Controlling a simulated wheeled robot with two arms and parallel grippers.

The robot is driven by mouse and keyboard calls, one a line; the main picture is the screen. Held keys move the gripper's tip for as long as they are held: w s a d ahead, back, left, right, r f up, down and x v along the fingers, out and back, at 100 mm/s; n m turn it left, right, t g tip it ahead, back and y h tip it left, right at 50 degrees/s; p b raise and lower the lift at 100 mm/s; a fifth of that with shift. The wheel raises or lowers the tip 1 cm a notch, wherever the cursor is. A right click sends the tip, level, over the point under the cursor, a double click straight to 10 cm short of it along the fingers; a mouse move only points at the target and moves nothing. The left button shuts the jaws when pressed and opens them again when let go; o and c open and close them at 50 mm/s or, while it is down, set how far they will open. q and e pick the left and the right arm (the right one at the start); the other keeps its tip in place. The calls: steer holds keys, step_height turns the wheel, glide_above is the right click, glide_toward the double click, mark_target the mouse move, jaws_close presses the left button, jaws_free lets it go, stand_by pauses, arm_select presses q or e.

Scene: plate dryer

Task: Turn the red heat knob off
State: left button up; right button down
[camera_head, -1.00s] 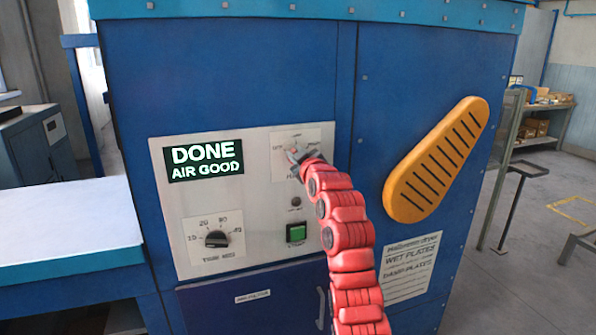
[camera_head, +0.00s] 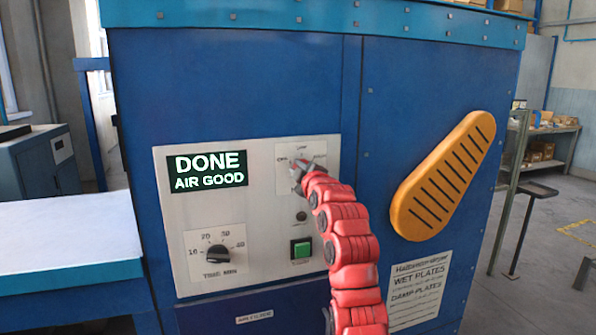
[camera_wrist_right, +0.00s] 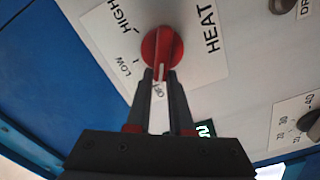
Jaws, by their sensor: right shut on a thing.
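The red heat knob (camera_wrist_right: 162,46) is on a white label plate marked HEAT, HIGH, LOW and OFF in the right wrist view. Its ridge lies in line with my fingers, and a pale mark at its near end points toward the OFF label between the fingers. My right gripper (camera_wrist_right: 160,77) is shut on the near end of the knob's ridge. In the head view my right gripper (camera_head: 298,172) is at the heat label plate (camera_head: 325,148) and hides the knob. My left gripper is not in view.
The blue dryer has a DONE / AIR GOOD display (camera_head: 207,171), a black timer knob (camera_head: 217,254) and a green button (camera_head: 301,250) near my right arm. A yellow slotted guard (camera_head: 443,177) is on the right. A white-topped table (camera_head: 65,235) stands at left.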

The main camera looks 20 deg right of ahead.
steer(key=shift+f, duration=0.1)
steer(key=c, duration=0.8)
jaws_free()
steer(key=s+b, duration=0.3)
steer(key=s, duration=1.4)
steer(key=shift+s+d, duration=0.15)
steer(key=shift+d, duration=0.1)
